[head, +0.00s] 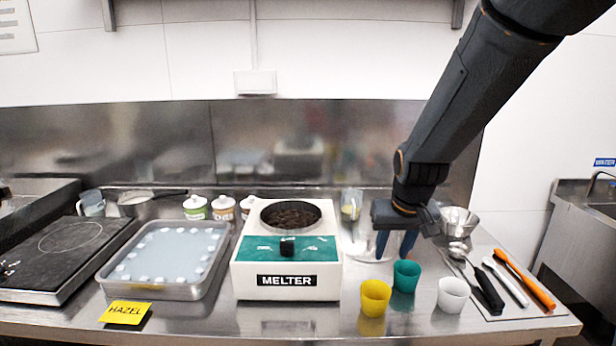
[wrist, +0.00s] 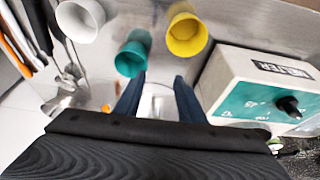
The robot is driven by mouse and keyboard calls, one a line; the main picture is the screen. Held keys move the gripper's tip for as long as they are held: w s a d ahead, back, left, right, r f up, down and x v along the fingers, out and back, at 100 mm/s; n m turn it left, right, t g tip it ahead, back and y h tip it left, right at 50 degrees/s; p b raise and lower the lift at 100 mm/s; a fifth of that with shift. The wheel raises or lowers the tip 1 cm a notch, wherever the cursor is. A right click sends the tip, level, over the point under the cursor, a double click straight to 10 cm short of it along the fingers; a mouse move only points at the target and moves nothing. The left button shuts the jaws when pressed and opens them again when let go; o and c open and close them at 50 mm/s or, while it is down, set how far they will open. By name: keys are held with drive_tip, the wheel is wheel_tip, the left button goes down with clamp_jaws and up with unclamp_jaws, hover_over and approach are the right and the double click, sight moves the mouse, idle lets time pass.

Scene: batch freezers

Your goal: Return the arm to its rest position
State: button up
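My arm reaches down from the upper right of the head view, over the bench to the right of the melter (head: 288,282). My gripper (head: 396,246) points down behind the teal cup (head: 406,278). Its two blue fingers are apart, with nothing seen held between them. In the wrist view my gripper (wrist: 158,98) also shows spread fingers, with a pale, clear dish-like thing (wrist: 157,88) beyond the gap. I cannot tell how high the fingertips are above the bench.
A yellow cup (head: 374,299) and a white cup (head: 452,295) stand near the teal one. A metal bowl (head: 458,221) and several utensils (head: 518,280) lie to the right. A tray (head: 152,289) and a hotplate (head: 52,262) are left. Space above the bench's left half is free.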

drive_tip(key=s+f+g, duration=0.1)
drive_tip(key=s+f, duration=0.1)
drive_tip(key=s, duration=0.7)
drive_tip(key=s+f+g, duration=0.1)
drive_tip(key=s+f, duration=0.2)
drive_tip(key=s, duration=0.7)
drive_tip(key=shift+f+g, duration=0.3)
drive_tip(key=shift+g, duration=0.1)
